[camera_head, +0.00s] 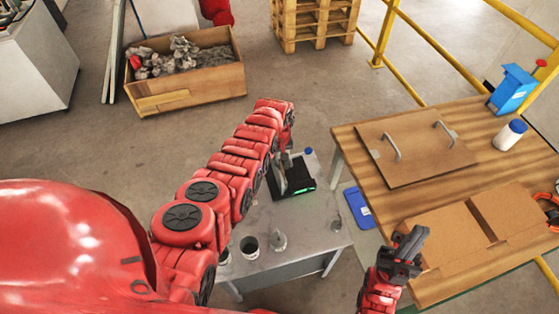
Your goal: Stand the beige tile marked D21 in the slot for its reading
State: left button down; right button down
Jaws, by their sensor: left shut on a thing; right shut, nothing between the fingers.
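My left gripper (283,178) is at the black testing device (303,187) on the small grey table. It is shut on a thin thing that looks like the beige tile; my arm hides most of it, and no marking can be read. A green light shows along the device's right side. I cannot tell whether the held thing touches the device. My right gripper (409,246) is shut and empty, by the left edge of the wooden table. Slots for readings cannot be made out clearly.
The grey table (310,239) also holds a dark-topped cup (250,247), a small metal weight-like piece (279,241) and a blue-capped item (309,152). The wooden table (463,123) carries a handled board (414,153), brown panels (442,237), a white jar (510,135) and a blue box (512,90).

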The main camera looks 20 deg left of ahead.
pick_arm(q)
jog(key=shift+r, duration=0.1)
dwell(0.3)
jog(key=shift+r+p, duration=3.65)
jog(key=shift+r, duration=0.4)
jog(key=shift+r+p, duration=1)
jog(key=shift+r, duration=0.4)
